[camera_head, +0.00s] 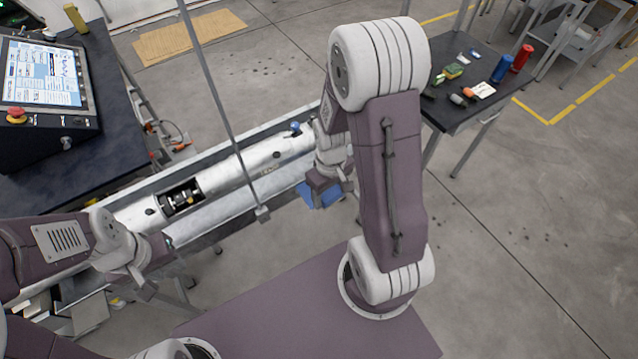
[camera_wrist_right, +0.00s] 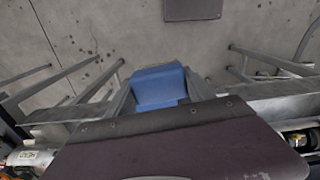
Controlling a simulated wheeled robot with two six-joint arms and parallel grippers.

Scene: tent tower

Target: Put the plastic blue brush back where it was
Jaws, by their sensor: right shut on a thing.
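The plastic blue brush (camera_head: 322,196) shows below my right gripper (camera_head: 328,184), beside the near side of the metal trough. In the right wrist view, the blue brush (camera_wrist_right: 158,86) sits between the two grey fingers of my right gripper (camera_wrist_right: 160,98), which is shut on it. Part of the brush is hidden behind the gripper body. My left gripper (camera_head: 146,288) is at the lower left, near the trough's left end and away from the brush. Its finger gap is too small to tell.
A long metal trough (camera_head: 225,215) holds a white tube (camera_head: 240,170) with a cut-out. A thin grey pole (camera_head: 222,100) rises in front. A dark table (camera_head: 455,112) with bottles and small tools stands at the right. A control screen (camera_head: 42,75) stands on the left desk.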

